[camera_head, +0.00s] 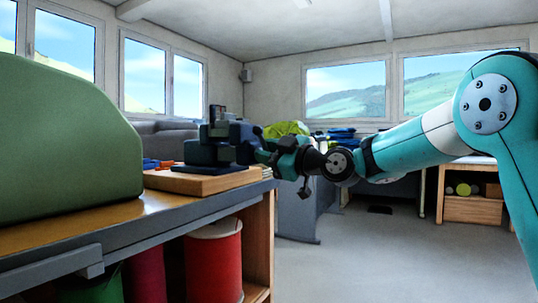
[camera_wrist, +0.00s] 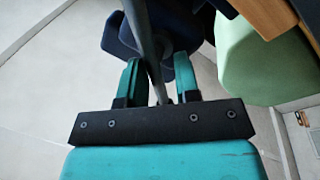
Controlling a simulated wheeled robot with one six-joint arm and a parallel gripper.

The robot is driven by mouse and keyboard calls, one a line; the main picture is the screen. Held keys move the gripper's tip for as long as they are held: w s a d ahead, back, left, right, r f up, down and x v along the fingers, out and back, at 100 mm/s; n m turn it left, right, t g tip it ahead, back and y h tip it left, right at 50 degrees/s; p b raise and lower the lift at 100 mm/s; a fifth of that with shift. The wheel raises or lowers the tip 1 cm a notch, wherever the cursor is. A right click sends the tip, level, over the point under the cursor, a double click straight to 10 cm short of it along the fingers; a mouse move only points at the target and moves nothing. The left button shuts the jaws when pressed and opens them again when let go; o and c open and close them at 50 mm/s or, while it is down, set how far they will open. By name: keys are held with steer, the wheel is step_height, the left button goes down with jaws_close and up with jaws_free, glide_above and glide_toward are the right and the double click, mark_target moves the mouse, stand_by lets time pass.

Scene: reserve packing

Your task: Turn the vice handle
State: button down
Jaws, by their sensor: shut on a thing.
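The dark blue vice (camera_head: 210,150) stands on a wooden board at the right end of the workbench. In the wrist view its dark blue body (camera_wrist: 118,38) lies beyond my fingers. The vice handle (camera_wrist: 147,50) shows there as a grey bar running between my two teal fingers. My gripper (camera_wrist: 157,66) is shut on this bar. In the head view my gripper (camera_head: 268,153) reaches in from the right at the vice's right side. The handle cannot be made out clearly there.
A large green rounded object (camera_head: 65,145) stands on the workbench (camera_head: 130,226) at the left. The vice's wooden board (camera_head: 205,183) lies near the bench end. A red spool (camera_head: 214,262) sits on the shelf below. The grey floor (camera_head: 370,255) at the right is clear.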

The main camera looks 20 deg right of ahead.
steer(key=shift+r, duration=0.2)
steer(key=c, duration=0.9)
jaws_free()
steer(key=shift+w+a+f, duration=0.1)
steer(key=shift+a, duration=0.15)
steer(key=shift+o, duration=0.2)
steer(key=shift+d, duration=0.15)
steer(key=b+v, duration=0.2)
steer(key=v, duration=1.5)
steer(key=shift+f, duration=0.2)
steer(key=shift+d, duration=0.1)
